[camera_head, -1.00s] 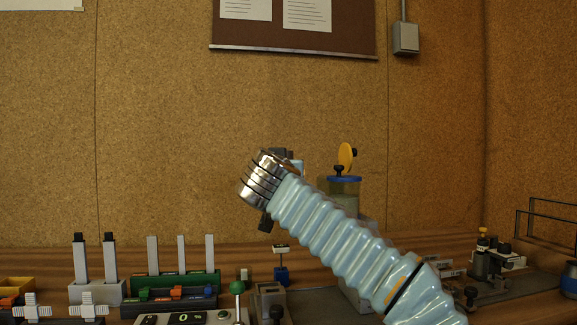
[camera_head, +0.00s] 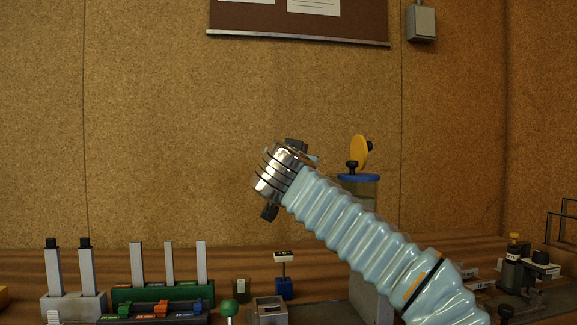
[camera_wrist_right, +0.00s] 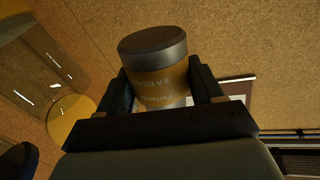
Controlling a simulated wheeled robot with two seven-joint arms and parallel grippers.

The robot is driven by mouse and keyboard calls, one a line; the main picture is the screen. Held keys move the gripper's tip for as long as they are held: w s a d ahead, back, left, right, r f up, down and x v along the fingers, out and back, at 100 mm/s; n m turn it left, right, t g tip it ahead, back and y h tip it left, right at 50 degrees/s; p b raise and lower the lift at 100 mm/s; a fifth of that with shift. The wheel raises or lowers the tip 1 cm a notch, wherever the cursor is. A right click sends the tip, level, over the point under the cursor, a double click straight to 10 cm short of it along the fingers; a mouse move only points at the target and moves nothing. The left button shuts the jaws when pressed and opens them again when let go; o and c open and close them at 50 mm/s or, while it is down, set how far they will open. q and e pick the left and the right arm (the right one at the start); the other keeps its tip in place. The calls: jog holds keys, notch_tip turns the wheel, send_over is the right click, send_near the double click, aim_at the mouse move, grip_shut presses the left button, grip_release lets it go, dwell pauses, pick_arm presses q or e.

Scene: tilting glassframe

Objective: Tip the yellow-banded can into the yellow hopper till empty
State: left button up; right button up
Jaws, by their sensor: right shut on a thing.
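The yellow-banded can (camera_wrist_right: 158,72) shows in the right wrist view, with a grey end and a yellow-brown band with lettering. My right gripper (camera_wrist_right: 165,85) is shut on it, one dark finger on each side. In the head view my right gripper (camera_head: 270,212) is mostly hidden behind its silver wrist, and the can is hidden there. A yellow disc (camera_head: 360,151) stands above a blue-rimmed container (camera_head: 358,178), right of and behind the wrist. A yellow disc (camera_wrist_right: 72,118) also shows left of the can in the wrist view. I cannot tell which part is the yellow hopper. My left gripper is not in view.
Grey upright posts (camera_head: 86,268) and a green rack (camera_head: 150,293) stand at the left of the bench. A green knob (camera_head: 229,308) and small blue stand (camera_head: 284,287) are near the middle. Dark fittings (camera_head: 515,270) stand at the right. A cork wall closes the back.

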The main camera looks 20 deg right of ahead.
jog(key=s+d+r+m+h, duration=0.1)
jog(key=d+r+m+h, duration=0.1)
jog(key=m, duration=0.9)
jog(key=s+d+r+m+g+h, duration=0.1)
jog(key=r+m, duration=0.1)
jog(key=m, duration=0.8)
jog(key=shift+s+d+r+m+h+b, duration=0.15)
jog(key=shift+s+d+m+h+b, duration=0.15)
jog(key=shift+s+d+m+h, duration=0.1)
dwell(4.2)
